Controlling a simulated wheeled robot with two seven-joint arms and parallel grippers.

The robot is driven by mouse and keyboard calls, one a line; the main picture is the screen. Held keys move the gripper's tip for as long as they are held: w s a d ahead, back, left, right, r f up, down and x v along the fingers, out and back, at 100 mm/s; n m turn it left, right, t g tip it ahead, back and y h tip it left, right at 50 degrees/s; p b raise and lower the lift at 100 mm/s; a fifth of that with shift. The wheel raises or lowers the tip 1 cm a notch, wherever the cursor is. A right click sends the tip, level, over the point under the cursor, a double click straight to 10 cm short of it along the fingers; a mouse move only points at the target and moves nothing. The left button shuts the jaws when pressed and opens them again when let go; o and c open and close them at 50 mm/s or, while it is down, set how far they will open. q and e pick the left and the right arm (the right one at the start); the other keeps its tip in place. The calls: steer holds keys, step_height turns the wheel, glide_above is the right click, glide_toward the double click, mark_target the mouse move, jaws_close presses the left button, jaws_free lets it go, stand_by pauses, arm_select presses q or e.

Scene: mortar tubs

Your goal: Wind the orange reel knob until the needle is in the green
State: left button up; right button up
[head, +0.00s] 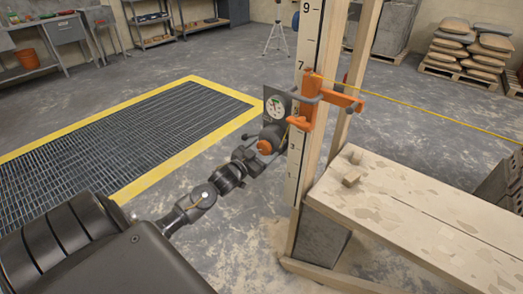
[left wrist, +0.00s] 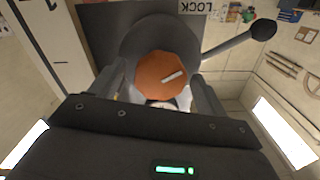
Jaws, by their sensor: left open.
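The orange reel knob (head: 265,147) sits on the grey reel, on a dark plate fixed to the upright measuring post. In the left wrist view the knob (left wrist: 165,76) faces me, with a white bar mark slanting up to the right. The round white dial (head: 276,107) is above the knob, with some green on it; its needle is too small to read. My left gripper (head: 264,150) is at the knob. In the left wrist view its open fingers (left wrist: 160,92) stand on either side of the knob's lower part; contact cannot be told. My right gripper is out of view.
An orange clamp (head: 318,97) and a taut yellow line (head: 430,119) are beside the dial. A lever with a black ball end (left wrist: 262,27) sticks out near the knob, by a LOCK label (left wrist: 194,6). A plank bench (head: 410,205) stands right of the post.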

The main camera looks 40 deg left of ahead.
arm_select(q)
steer(key=c, duration=1)
steer(key=m+p, duration=0.1)
steer(key=m, duration=0.2)
steer(key=shift+r+m, duration=0.1)
steer(key=shift+m, duration=0.8)
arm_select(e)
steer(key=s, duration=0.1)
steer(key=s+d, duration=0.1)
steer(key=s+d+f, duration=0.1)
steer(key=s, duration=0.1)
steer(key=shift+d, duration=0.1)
arm_select(q)
steer(key=o, duration=1)
